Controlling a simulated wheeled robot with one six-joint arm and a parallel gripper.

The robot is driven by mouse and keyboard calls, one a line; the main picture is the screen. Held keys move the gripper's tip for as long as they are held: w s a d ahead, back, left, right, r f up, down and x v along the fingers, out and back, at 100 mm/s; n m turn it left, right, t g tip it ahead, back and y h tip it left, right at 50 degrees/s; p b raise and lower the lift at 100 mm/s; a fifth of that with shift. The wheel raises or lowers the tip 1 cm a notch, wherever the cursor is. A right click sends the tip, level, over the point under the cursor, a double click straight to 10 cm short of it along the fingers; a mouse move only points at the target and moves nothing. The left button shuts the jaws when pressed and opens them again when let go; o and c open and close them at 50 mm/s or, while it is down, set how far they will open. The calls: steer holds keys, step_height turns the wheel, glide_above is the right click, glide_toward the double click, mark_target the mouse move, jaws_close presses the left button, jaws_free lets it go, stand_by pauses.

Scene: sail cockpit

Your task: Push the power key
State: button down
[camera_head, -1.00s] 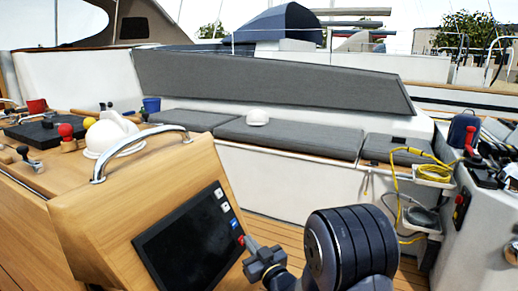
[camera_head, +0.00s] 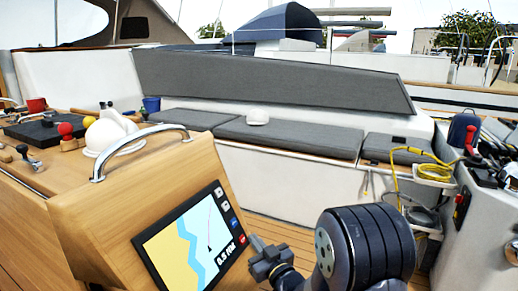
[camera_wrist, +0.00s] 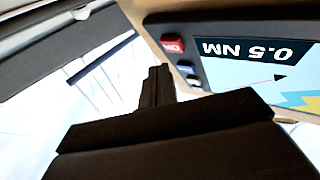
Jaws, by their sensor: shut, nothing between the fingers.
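The red power key (camera_head: 242,239) is the lowest in a column of small keys on the right edge of the chart plotter's bezel. In the wrist view it is a red key (camera_wrist: 173,45) with white lettering that reads ON. The plotter screen (camera_head: 195,240) is lit, with a blue and yellow chart and "0.5 NM". It also shows in the wrist view (camera_wrist: 270,75). My gripper (camera_head: 253,241) is shut and empty, just right of the key. In the wrist view its fingertips (camera_wrist: 157,70) are near the key and look slightly apart from it.
The plotter sits in a sloping wooden console with a metal grab rail (camera_head: 140,148) above. Blue, white and other keys line the bezel above the red one. A cushioned bench (camera_head: 290,138) is behind. A yellow cable (camera_head: 425,172) hangs at right.

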steer(key=shift+s+d+r, duration=0.35)
steer(key=shift+d+r, duration=0.1)
steer(key=shift+d, duration=0.25)
steer(key=shift+s+d+r, duration=0.4)
steer(key=shift+d, duration=0.35)
steer(key=shift+s+d+r, duration=0.35)
steer(key=shift+d+r, duration=0.1)
steer(key=shift+d, duration=0.25)
